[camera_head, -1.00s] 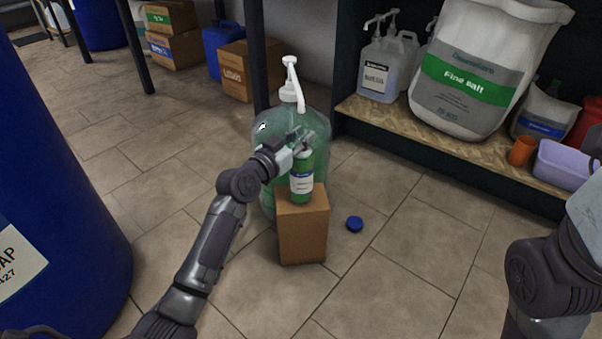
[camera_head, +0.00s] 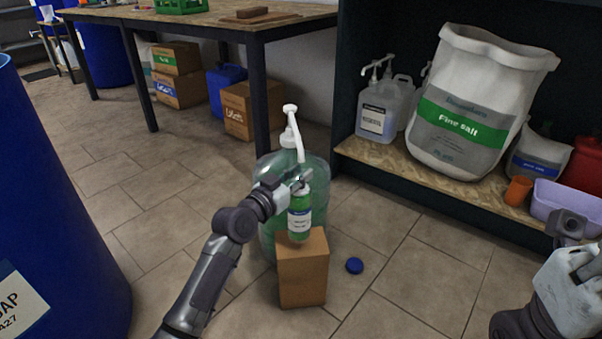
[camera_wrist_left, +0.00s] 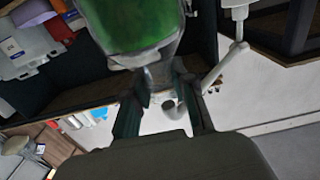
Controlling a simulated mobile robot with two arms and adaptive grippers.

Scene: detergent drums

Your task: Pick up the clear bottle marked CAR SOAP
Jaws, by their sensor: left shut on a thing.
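The clear bottle with green contents and a white-and-blue label (camera_head: 299,219) is upright at the top of a small cardboard box (camera_head: 302,275). Its label is too small to read. My left gripper (camera_head: 303,183) is shut on the bottle's neck from above and behind. Whether the bottle's base touches the box I cannot tell. In the left wrist view the bottle's green body (camera_wrist_left: 130,25) hangs at the top of the picture, its neck between my fingers (camera_wrist_left: 162,105). My right gripper (camera_head: 588,268) is partly in view at the right edge; its fingertips are not clear.
A large green pump jug (camera_head: 275,175) stands right behind the bottle and box. A blue drum (camera_head: 60,230) is at left. A shelf (camera_head: 400,168) holds a Fine salt bag (camera_head: 455,145). Floor is clear at front right.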

